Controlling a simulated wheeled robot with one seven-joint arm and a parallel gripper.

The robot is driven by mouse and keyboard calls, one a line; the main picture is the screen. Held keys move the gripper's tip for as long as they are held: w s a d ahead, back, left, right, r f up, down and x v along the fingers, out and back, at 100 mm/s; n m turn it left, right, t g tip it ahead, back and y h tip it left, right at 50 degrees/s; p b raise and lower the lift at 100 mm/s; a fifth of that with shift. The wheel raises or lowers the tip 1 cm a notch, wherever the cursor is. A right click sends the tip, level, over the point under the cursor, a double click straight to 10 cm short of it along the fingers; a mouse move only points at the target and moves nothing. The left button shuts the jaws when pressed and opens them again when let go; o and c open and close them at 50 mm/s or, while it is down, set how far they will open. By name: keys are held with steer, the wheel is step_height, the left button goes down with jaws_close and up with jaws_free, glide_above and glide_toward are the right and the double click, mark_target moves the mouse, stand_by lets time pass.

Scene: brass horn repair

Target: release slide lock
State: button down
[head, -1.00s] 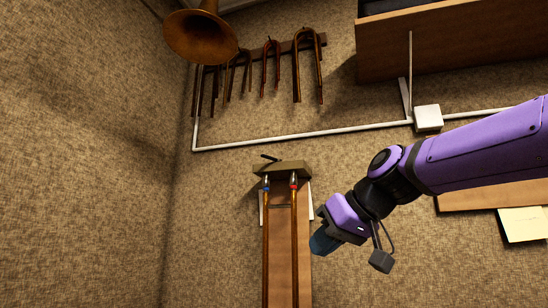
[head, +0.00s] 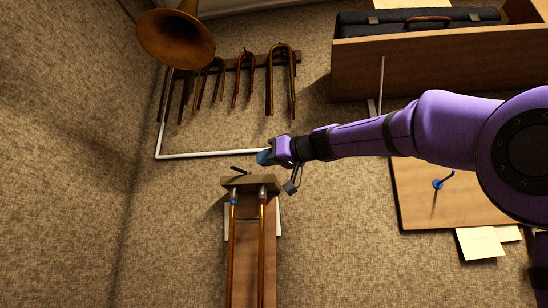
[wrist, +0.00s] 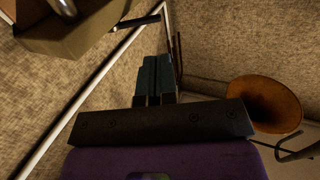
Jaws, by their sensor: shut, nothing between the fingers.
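The trombone slide (head: 247,245) has two brass tubes with blue and red bands. It runs up into an olive block (head: 262,183) on the wall. A small black lever (head: 240,170) sticks out of the block's upper left edge; I take it for the slide lock. The block (wrist: 75,35) and the lever (wrist: 138,21) also show at the upper left of the wrist view. My gripper (head: 263,157) is just above the block, right of the lever and apart from it. Its dark blue fingers (wrist: 155,65) are shut and empty in the wrist view.
A white conduit (head: 205,154) runs along the wall behind my gripper. Brass crooks hang from a rack (head: 235,63) above, beside a horn bell (head: 178,40). A wooden shelf with a black case (head: 420,22) is at the upper right. The wall left of the lever is clear.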

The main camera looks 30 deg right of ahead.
mark_target(240, 171)
steer(key=x, duration=0.8)
steer(key=shift+w+a, duration=0.25)
steer(key=shift+w, duration=0.05)
steer(key=shift+w+a, duration=0.6)
